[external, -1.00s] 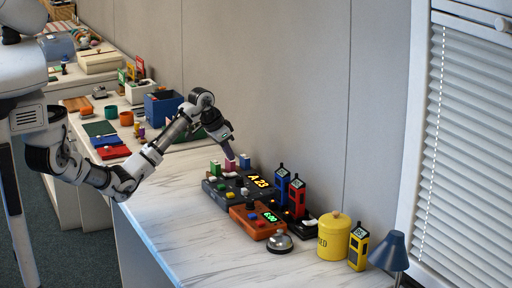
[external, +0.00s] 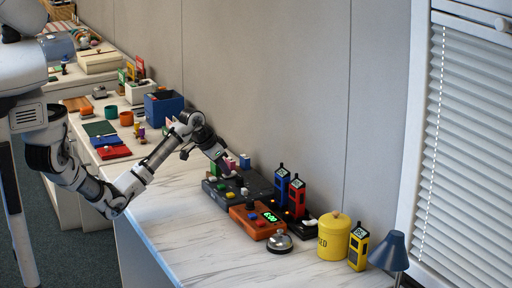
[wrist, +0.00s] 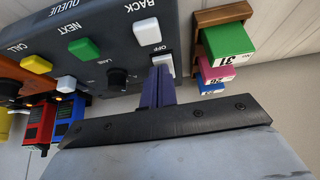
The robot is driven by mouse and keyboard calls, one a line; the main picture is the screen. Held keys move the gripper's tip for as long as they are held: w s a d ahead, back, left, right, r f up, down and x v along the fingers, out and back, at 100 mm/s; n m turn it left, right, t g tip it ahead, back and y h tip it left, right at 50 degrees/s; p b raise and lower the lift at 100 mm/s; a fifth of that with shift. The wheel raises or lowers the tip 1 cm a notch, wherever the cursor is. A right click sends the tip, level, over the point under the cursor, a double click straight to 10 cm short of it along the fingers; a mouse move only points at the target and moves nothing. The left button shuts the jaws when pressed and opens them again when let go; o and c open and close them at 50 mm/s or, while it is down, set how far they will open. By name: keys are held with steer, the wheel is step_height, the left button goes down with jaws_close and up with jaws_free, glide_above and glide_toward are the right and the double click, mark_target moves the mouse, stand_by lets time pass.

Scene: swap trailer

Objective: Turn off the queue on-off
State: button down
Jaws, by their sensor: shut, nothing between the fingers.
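The black queue box (external: 262,181) stands on the counter against the wall, and its display looks dark. In the wrist view the queue box (wrist: 110,32) shows a yellow, a green and a white button, a dark knob (wrist: 117,78) and a white switch (wrist: 164,62) beside the word OFF. My gripper (wrist: 161,72) is shut, with its fingertips at the switch and partly covering it. I cannot tell whether they touch it. In the external view my gripper (external: 229,174) is over the box's far left part.
An orange box (external: 257,222) with a green display stands in front, beside a silver bell (external: 279,243). Blue and red handsets (external: 297,195) stand to the right. Coloured blocks (wrist: 228,43) in a brown rack are close to my fingers. The counter's front is clear.

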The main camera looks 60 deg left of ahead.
steer(key=shift+w, duration=0.2)
steer(key=shift+w+r+p, duration=0.3)
steer(key=shift+w+p, duration=0.15)
steer(key=shift+w, duration=0.15)
steer(key=shift+r+p, duration=0.4)
step_height(320, 180, up, 4)
steer(key=p, duration=0.3)
steer(key=shift+w+f, duration=0.15)
steer(key=s+f+b+v, duration=0.1)
steer(key=s+b+v, duration=0.1)
steer(key=v, duration=0.7)
steer(key=shift+b, duration=0.45)
steer(key=shift+r, duration=0.15)
